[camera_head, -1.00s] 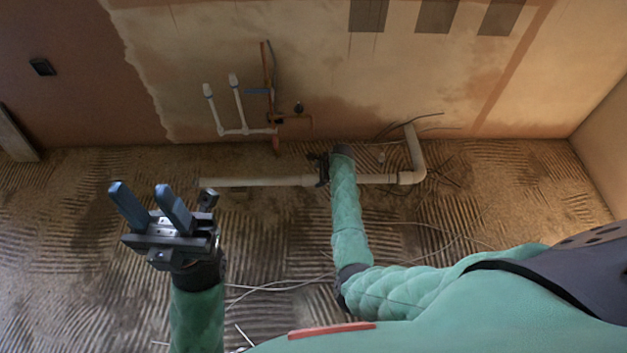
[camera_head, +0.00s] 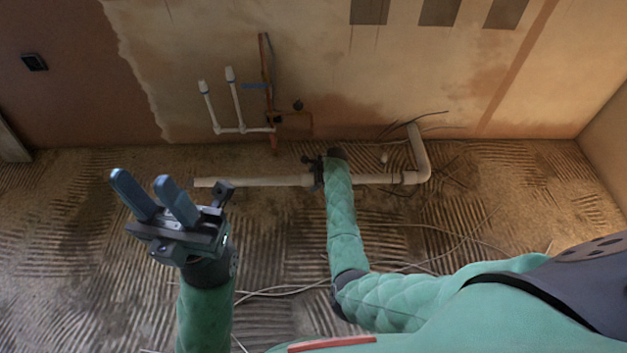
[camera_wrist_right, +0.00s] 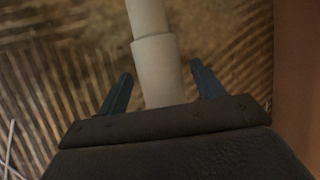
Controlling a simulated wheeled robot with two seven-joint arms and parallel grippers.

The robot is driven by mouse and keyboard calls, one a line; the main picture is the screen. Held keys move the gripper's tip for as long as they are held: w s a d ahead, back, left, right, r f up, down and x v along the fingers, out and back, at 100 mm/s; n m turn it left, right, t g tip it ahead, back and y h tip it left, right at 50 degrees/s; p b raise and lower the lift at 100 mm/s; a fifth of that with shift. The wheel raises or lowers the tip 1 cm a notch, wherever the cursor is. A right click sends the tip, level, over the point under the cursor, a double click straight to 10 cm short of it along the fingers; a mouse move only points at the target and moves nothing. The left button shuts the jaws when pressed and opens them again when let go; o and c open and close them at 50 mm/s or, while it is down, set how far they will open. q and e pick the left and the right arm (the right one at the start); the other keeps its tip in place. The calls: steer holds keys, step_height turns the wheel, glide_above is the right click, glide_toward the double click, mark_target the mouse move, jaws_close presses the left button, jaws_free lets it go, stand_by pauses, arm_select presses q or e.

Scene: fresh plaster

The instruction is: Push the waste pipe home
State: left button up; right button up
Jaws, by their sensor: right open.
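The beige waste pipe (camera_head: 245,182) lies level along the floor near the wall, its left end free. A thicker sleeve (camera_wrist_right: 158,65) joins it to a narrower length in the right wrist view. At the right, an elbow (camera_head: 413,177) turns up to the wall. My right gripper (camera_head: 314,172) is at the pipe's middle; in the wrist view its fingers (camera_wrist_right: 160,82) stand apart on either side of the sleeve, with gaps visible. Whether the pipe is fully seated in the sleeve cannot be told. My left gripper (camera_head: 141,180) is open and empty, nearer and left of the pipe.
White capped pipes (camera_head: 222,105) and copper pipes (camera_head: 270,100) rise on the wall behind. Loose cables (camera_head: 440,240) cross the ridged floor, with dark wires near the elbow. The floor left of the pipe's free end is clear.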

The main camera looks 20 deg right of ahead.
steer(key=c, duration=1.4)
steer(key=shift+o, duration=0.2)
steer(key=shift+s+d+r+p, duration=0.15)
steer(key=shift+d+p, duration=0.3)
steer(key=shift+d, duration=0.05)
steer(key=d+p, duration=0.1)
steer(key=s+d+p, duration=0.1)
steer(key=d, duration=0.1)
steer(key=shift+d, duration=0.35)
steer(key=shift+f, duration=0.2)
steer(key=shift+s+d, duration=0.1)
steer(key=o, duration=1.4)
steer(key=shift+d, duration=0.1)
steer(key=shift+c, duration=0.2)
